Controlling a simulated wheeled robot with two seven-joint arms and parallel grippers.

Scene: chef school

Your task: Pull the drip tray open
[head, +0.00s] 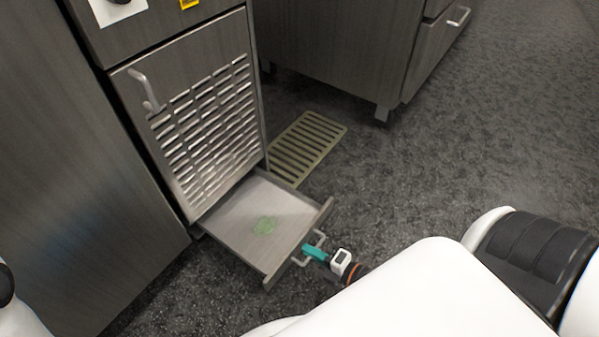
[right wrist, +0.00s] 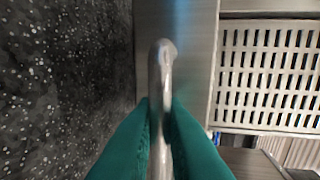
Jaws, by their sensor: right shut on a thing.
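The drip tray (head: 250,215) is a shallow grey metal drawer with a green patch on its floor. It stands pulled out from under the slotted cabinet door (head: 205,130), low above the floor. Its bar handle (head: 321,238) is on the front face. My right gripper (head: 308,250) with teal fingers is shut on this handle. In the right wrist view the teal fingers (right wrist: 160,115) sit on both sides of the handle bar (right wrist: 161,70). My left gripper does not show in the head view; only a bit of white and black body shows at the lower left edge.
A slatted floor grate (head: 304,146) lies behind the tray. A second cabinet (head: 350,55) on legs stands at the back. A plain cabinet side (head: 70,170) is on the left. The speckled dark floor (head: 470,140) is open to the right.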

